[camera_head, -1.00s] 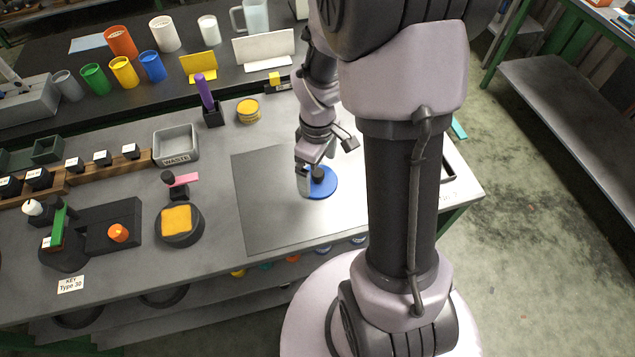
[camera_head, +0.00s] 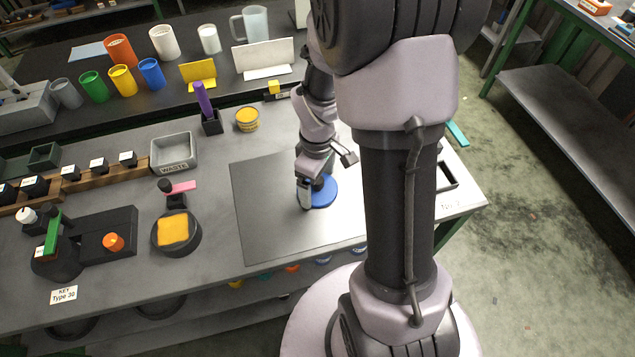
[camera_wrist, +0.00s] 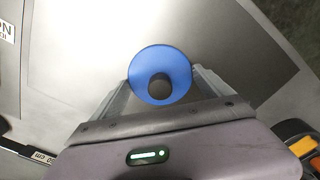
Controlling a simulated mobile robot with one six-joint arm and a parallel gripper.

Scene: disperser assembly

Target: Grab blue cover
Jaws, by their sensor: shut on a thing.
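The blue cover (camera_head: 326,194) is a round blue disc with a dark knob on top. It is at the right part of the grey mat (camera_head: 262,215) on the bench. In the wrist view the blue cover (camera_wrist: 160,58) lies between the two grey fingers, with the knob (camera_wrist: 159,86) near the middle. I cannot tell whether the cover is lifted off the mat.
The waste tray (camera_head: 174,152), a round dark dish with a yellow-orange square (camera_head: 173,230), and a yellow tin (camera_head: 247,120) stand to the left. A purple item (camera_head: 203,98) stands in a black holder. Several coloured cups line the back bench. The mat's left part is clear.

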